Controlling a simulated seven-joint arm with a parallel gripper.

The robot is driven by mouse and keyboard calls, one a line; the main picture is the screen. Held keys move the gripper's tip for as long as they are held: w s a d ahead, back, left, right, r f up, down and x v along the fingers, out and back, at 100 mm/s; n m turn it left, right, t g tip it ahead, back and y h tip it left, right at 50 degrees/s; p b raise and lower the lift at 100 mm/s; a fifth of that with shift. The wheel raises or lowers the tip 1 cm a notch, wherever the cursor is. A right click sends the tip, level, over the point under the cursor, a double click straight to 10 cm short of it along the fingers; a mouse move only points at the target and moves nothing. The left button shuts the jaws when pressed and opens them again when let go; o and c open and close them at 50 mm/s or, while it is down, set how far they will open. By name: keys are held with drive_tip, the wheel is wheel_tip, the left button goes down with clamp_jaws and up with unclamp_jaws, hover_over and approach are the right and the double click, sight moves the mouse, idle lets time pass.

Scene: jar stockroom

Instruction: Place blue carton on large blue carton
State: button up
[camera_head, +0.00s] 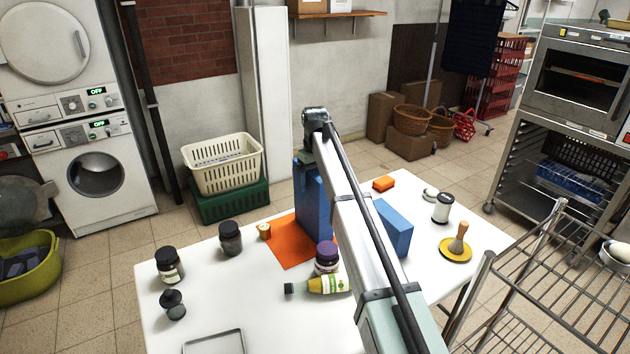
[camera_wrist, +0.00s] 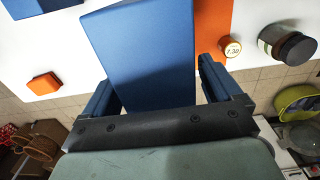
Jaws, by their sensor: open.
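A tall blue carton (camera_head: 313,200) stands at the edge of the orange mat, partly hidden behind my arm in the head view. In the wrist view this blue carton (camera_wrist: 145,50) reaches in between the fingers of my gripper (camera_wrist: 160,95). The fingers are open, one on each side of it, with narrow gaps. My gripper (camera_head: 308,165) is at the carton's upper end in the head view. A second blue carton (camera_head: 396,232) is on the white table to the right, partly hidden by my arm. A blue corner (camera_wrist: 40,8) shows at the wrist view's top left.
On the white table (camera_head: 215,290) are the orange mat (camera_head: 287,243), a purple-lidded jar (camera_head: 326,257), a yellow bottle (camera_head: 326,285), dark-lidded jars (camera_head: 230,240), an orange block (camera_head: 383,183), and a brush on a yellow disc (camera_head: 456,250). A metal tray (camera_head: 213,343) lies at the front.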

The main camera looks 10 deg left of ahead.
wheel_tip(320, 180, up, 12)
drive_tip(key=shift+f, duration=0.1)
idle(0.4)
